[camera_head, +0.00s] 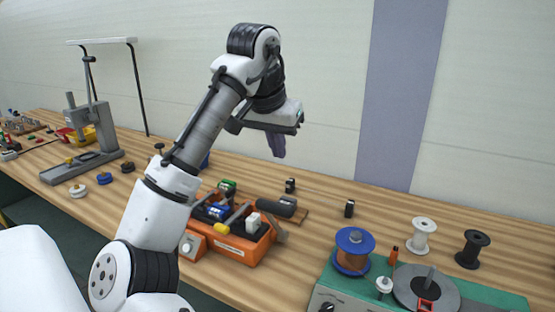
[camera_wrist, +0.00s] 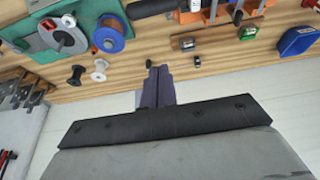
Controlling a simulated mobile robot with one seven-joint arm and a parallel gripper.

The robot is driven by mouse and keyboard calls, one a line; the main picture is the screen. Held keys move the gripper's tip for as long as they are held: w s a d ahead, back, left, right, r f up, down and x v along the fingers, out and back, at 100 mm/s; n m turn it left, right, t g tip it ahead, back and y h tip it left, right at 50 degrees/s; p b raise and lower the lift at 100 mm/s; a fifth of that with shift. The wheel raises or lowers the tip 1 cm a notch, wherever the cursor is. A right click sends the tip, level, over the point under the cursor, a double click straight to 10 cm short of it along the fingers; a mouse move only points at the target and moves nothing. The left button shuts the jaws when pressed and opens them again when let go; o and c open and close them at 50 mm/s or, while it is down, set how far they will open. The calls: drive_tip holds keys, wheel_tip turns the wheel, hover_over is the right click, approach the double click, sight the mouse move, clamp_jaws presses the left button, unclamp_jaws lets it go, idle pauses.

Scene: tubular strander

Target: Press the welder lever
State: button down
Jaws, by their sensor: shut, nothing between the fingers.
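The orange welder (camera_head: 238,248) sits on the wooden bench, partly behind my arm in the head view. A thick black grip (camera_head: 276,207), which looks like its lever handle, sticks out at its upper right. In the wrist view the black grip (camera_wrist: 150,8) shows at the top edge, with part of the orange body (camera_wrist: 222,16) to its right. My gripper (camera_head: 278,148) is shut and empty, with dark fingers pointing down. It is above the bench, beyond the welder and near the wall, apart from the lever. It also shows in the wrist view (camera_wrist: 158,75).
A green machine (camera_head: 335,285) with a copper wire spool (camera_head: 354,250) stands at the right. A white spool (camera_head: 421,236) and a black spool (camera_head: 472,249) stand behind it. A grey press stand (camera_head: 85,140) is at the left. The wall (camera_head: 330,100) is close behind the bench.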

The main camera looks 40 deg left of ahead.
drive_tip(key=shift+f+p, duration=1.2)
drive_tip(key=shift+f, duration=3.9)
drive_tip(key=shift+f, duration=0.1)
drive_tip(key=shift+f+b, duration=0.1)
drive_tip(key=shift+b, duration=0.2)
